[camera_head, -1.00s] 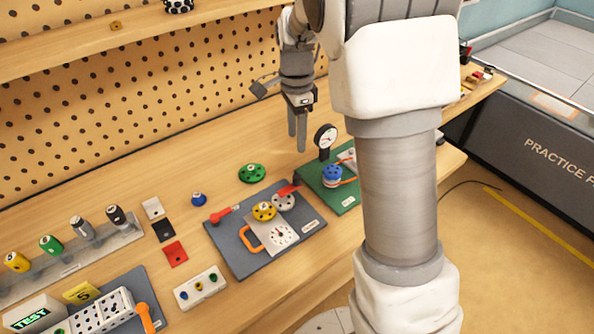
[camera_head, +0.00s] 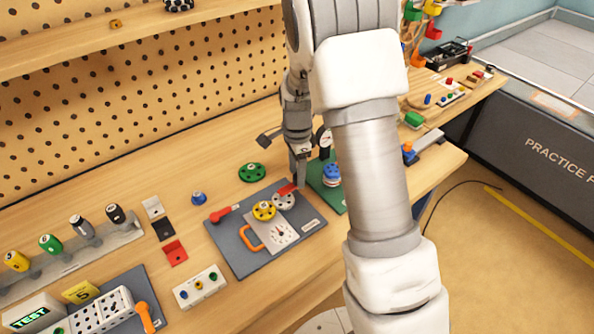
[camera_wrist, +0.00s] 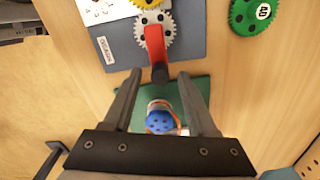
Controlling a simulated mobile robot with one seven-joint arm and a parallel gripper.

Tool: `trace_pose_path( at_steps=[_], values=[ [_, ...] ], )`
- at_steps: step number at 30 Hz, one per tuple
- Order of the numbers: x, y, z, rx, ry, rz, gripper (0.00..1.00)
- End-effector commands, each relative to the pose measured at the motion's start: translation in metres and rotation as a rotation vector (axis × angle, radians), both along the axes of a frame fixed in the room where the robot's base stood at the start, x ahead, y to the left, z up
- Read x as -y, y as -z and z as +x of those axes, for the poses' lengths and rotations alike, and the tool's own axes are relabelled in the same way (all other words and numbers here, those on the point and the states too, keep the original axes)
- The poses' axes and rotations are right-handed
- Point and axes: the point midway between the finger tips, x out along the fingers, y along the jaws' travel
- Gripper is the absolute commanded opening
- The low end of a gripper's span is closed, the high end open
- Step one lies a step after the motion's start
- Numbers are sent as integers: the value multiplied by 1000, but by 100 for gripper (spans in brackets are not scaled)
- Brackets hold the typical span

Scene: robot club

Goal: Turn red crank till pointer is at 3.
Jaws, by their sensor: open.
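The red crank (camera_head: 287,189) sits on a light grey gear (camera_head: 285,202) at the back right of the grey-blue board (camera_head: 236,245). In the wrist view the red crank arm (camera_wrist: 155,45) ends in a dark knob (camera_wrist: 160,74). My gripper (camera_head: 298,180) is open at the crank's outer end. In the wrist view my gripper (camera_wrist: 160,88) has its fingers apart, with the knob just beyond and between the tips. The white dial plate (camera_head: 281,233) carries a pointer; its number is too small to read.
A yellow gear (camera_head: 264,211) meshes beside the grey gear. A red handle (camera_head: 222,213) and an orange handle (camera_head: 252,238) are on the same board. A green board with a blue knob (camera_head: 331,172) stands close right, near a round gauge (camera_head: 326,139). A green gear (camera_head: 252,172) lies behind.

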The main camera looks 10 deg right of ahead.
Motion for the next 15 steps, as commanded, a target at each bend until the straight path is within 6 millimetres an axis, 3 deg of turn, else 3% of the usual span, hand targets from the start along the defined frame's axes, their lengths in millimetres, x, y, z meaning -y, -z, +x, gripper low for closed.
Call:
trace_pose_path(
  at_steps=[1,10,15],
  values=[
    [0,0,0,0,0,0,58],
    [0,0,0,0,0,0,4],
    [0,-1,0,0,0,0,0]
  ],
)
